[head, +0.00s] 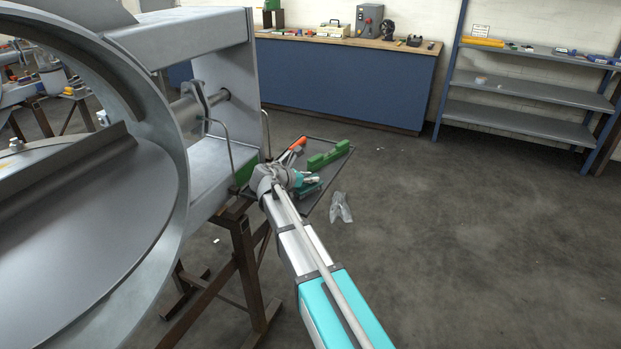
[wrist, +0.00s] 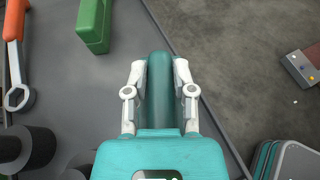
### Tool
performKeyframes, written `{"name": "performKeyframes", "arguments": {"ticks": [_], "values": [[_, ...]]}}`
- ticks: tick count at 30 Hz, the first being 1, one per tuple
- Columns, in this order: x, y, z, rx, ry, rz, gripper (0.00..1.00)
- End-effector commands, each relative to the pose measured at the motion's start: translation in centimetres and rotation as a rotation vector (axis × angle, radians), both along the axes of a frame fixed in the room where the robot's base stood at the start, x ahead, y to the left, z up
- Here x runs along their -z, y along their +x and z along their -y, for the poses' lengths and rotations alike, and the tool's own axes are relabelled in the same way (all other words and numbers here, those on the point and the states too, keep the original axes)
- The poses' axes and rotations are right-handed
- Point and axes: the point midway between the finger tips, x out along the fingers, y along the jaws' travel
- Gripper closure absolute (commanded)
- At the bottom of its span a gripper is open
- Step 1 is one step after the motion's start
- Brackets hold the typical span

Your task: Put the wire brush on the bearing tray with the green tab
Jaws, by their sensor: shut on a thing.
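My gripper (wrist: 159,75) is shut on a long dark teal body (wrist: 160,92), which I take to be the wire brush's handle; no bristles show. It is over a dark grey tray (wrist: 120,85), near the tray's edge with the floor beyond. In the head view my gripper (head: 309,181) is at the tray (head: 318,192), beside the steel frame. Something green (head: 245,171) shows left of my wrist; I cannot tell if it is the bearing tray's green tab. My arm hides part of that area.
On the tray are a green block (head: 330,154) and an orange-handled wrench (wrist: 15,60). Black cylinders (wrist: 30,148) stand at the wrist view's lower left. A clear bag (head: 341,207) lies on the floor. A blue bench (head: 345,85) and shelves (head: 525,90) stand behind open floor.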

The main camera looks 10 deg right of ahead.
Motion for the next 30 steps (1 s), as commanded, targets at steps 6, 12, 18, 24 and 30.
{"name": "performKeyframes", "arguments": {"ticks": [6, 12, 18, 24, 30], "values": [[0.16, 0.00, 0.05, 0.001, 0.000, 0.000, 1.00], [0.39, 0.01, 0.08, 0.001, 0.000, 0.000, 1.00], [0.45, 0.00, 0.12, 0.001, 0.000, 0.000, 0.55], [0.45, 0.00, 0.14, 0.002, 0.000, 0.000, 0.26], [0.45, 0.00, 0.17, 0.002, 0.000, 0.000, 0.26]]}}
